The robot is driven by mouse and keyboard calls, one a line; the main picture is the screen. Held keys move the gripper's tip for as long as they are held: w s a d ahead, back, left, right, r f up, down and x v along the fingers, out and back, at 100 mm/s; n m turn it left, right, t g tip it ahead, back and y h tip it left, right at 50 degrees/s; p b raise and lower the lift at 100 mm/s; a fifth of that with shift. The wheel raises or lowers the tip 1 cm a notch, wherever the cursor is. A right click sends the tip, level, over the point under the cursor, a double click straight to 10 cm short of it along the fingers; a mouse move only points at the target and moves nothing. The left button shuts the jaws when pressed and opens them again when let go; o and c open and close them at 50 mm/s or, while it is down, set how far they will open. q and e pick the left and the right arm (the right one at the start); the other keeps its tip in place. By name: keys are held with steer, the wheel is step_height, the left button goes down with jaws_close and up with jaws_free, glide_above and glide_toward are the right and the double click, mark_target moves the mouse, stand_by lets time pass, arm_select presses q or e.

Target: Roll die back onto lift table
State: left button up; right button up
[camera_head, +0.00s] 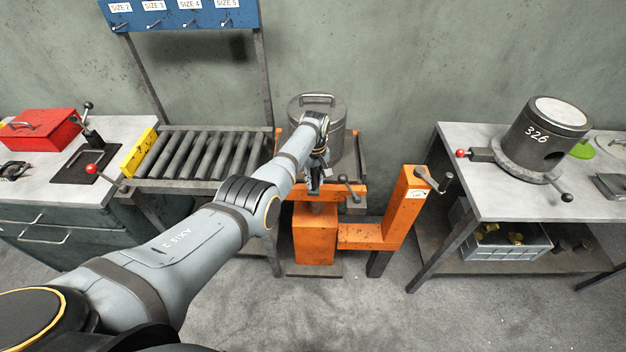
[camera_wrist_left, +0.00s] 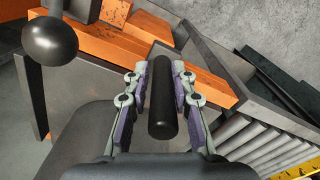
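A grey cylindrical die (camera_head: 335,138) with a loop handle on top stands upright at the orange lift table (camera_head: 314,236), in the middle of the head view. My left gripper (camera_head: 316,188) is at the front of the die, pointing down. In the left wrist view, the fingers of my left gripper (camera_wrist_left: 160,72) lie close along both sides of a black rounded handle (camera_wrist_left: 161,110) and appear shut on it. What the handle is fixed to is partly hidden. My right gripper is not in view.
A roller table (camera_head: 200,155) with a yellow end stop (camera_head: 138,153) adjoins the lift table on the left. A ball-knob lever (camera_head: 347,181) is close right of my gripper; it also shows in the wrist view (camera_wrist_left: 50,40). A bench (camera_head: 470,190) at right bears a device marked 326 (camera_head: 540,135).

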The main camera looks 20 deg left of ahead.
arm_select(q)
steer(key=o, duration=0.3)
steer(key=shift+w+d, duration=0.1)
steer(key=shift+d, duration=0.15)
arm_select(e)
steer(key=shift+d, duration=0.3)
arm_select(q)
step_height(320, 180, up, 12)
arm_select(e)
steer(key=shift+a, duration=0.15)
arm_select(q)
steer(key=shift+f, duration=0.1)
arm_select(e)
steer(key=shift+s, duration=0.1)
